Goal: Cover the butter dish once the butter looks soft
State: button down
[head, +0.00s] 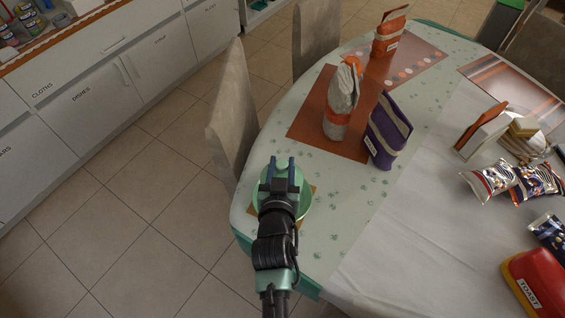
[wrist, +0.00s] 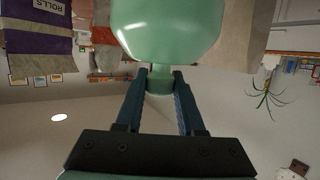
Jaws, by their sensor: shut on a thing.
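My gripper (head: 281,176) is over the near left end of the table. In the wrist view my gripper (wrist: 160,84) has its fingers shut on the knob of a smooth pale green lid (wrist: 165,30). In the head view the round green lid (head: 302,204) shows around and under my gripper, above a small orange-brown mat (head: 254,209). The butter and its dish are not visible; the lid and my arm hide what is beneath. I cannot tell whether the lid rests on something or hangs above it.
A grey bag with an orange band (head: 341,103) and a purple rolls bag (head: 387,132) stand on or beside a brown placemat (head: 305,123). Snack packets (head: 492,181) and a red toast box (head: 540,285) lie right. Chairs (head: 236,110) line the left edge. Table nearby is clear.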

jog(key=shift+f, duration=0.1)
notch_tip(320, 180, down, 6)
jog(key=b, duration=0.5)
jog(key=shift+r+b, duration=0.2)
jog(key=shift+b, duration=0.15)
jog(key=shift+f, duration=0.2)
jog(key=shift+f+b, duration=0.25)
jog(key=shift+b, duration=0.2)
jog(key=shift+f, duration=0.15)
grip_release()
jog(key=shift+d, duration=0.1)
dwell(0.6)
jog(key=shift+s, duration=0.2)
jog(key=d+p+v, duration=0.1)
jog(key=p+v, duration=0.3)
jog(key=v, duration=0.9)
jog(key=shift+s+a+r, duration=0.2)
jog(key=shift+s+a, duration=0.1)
jog(key=shift+a, duration=0.2)
